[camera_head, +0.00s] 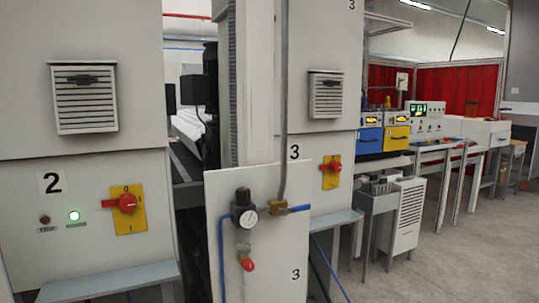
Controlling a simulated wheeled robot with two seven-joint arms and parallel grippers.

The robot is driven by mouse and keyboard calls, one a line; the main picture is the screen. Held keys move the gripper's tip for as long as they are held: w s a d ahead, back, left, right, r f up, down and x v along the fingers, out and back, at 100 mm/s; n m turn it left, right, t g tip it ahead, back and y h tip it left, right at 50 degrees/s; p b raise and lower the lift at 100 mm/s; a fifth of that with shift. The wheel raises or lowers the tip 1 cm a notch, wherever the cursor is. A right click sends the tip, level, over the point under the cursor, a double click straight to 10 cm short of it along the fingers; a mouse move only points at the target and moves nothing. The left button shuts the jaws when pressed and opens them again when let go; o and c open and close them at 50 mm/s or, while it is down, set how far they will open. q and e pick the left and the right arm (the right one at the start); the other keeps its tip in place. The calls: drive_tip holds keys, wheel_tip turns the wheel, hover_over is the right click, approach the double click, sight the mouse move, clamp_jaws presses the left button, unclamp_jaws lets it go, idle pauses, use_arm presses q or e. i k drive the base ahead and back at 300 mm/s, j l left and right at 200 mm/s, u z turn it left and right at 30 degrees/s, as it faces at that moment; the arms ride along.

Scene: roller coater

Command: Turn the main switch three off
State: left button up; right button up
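The main switch three, a red rotary knob on a yellow plate (331,172), is on the grey cabinet marked 3, right of the middle. Its red handle (334,167) looks roughly level, but its exact setting is too small to tell. A similar main switch two, a red knob on a yellow plate (127,203), is on the cabinet marked 2 at the left, its handle level. Neither of my grippers shows in the head view.
A white panel (262,265) with a pressure gauge, red valve and blue hoses stands before cabinet 3. Grey ledges (100,281) jut below the switches. Open floor (455,260) lies at the right, beside benches with blue and yellow units (396,138).

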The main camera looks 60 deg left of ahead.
sight(335, 166)
drive_tip(key=i+l+u, duration=0.2)
drive_tip(key=u, duration=1.5)
drive_tip(key=i+l, duration=0.1)
drive_tip(key=l, duration=0.75)
drive_tip(key=i+l, duration=0.15)
drive_tip(key=l, duration=0.3)
drive_tip(key=i+l, duration=0.1)
drive_tip(key=l, duration=0.3)
drive_tip(key=i+l+z, duration=0.1)
drive_tip(key=l, duration=0.35)
drive_tip(key=i+l, duration=0.1)
drive_tip(key=l, duration=0.3)
